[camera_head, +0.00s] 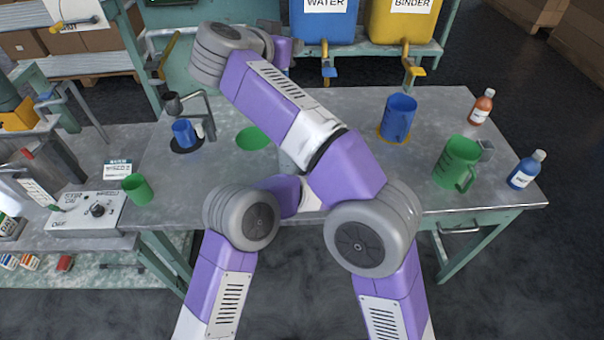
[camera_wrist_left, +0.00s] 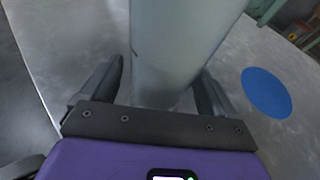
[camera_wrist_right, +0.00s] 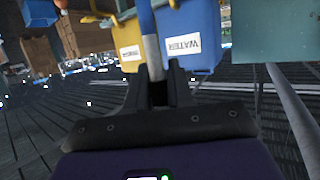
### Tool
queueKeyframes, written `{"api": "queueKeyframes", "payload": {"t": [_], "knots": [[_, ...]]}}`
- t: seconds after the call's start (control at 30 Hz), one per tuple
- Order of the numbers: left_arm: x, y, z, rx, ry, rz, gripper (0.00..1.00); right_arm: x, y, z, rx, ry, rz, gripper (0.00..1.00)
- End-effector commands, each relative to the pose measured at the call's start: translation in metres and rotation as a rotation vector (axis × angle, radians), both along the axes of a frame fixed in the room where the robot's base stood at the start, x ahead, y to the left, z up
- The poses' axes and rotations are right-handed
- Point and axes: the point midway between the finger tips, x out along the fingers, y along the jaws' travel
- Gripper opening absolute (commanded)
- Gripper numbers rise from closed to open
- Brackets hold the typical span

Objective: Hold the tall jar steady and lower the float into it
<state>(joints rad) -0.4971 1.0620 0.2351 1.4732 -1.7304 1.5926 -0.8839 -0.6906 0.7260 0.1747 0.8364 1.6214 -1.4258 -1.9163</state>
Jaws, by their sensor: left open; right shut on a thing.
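The tall jar (camera_wrist_left: 180,45) is a wide, pale translucent cylinder in the left wrist view, standing on the grey table. My left gripper (camera_wrist_left: 160,72) is open, with one finger on each side of the jar. Whether the fingers touch it is unclear. My right gripper (camera_wrist_right: 157,75) is shut on a slim upright rod, grey with a blue upper part, which looks like the float (camera_wrist_right: 152,52). It is held in the air. In the head view my right arm crosses the middle and hides most of the jar and both grippers.
A blue disc (camera_wrist_left: 267,92) lies beside the jar. A green disc (camera_head: 253,139), blue jug (camera_head: 398,118), green jug (camera_head: 456,162), two bottles and a small blue cup (camera_head: 183,133) are on the table. Blue water (camera_head: 324,25) and yellow binder (camera_head: 400,25) containers stand behind.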

Motion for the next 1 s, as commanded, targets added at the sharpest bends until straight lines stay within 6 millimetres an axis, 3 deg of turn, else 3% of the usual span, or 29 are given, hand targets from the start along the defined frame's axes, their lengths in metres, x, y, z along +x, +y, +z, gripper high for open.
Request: {"api": "queueKeyframes", "payload": {"t": [0.4, 0.8, 1.0], "knots": [[0.0056, 0.0055, -0.0031, -0.001, 0.001, 0.0, 0.89, -0.0001, -0.0001, 0.0002, 0.0, 0.0, 0.0, 0.0], [0.0054, 0.0054, -0.0029, -0.001, 0.0, 0.0, 0.3, -0.0001, -0.0001, 0.0002, 0.0, 0.0, 0.0, 0.0], [0.0054, 0.0054, -0.0028, -0.001, 0.0, 0.0, 0.3, 0.0002, -0.0002, -0.0065, -0.003, 0.002, 0.0, 0.0]]}}
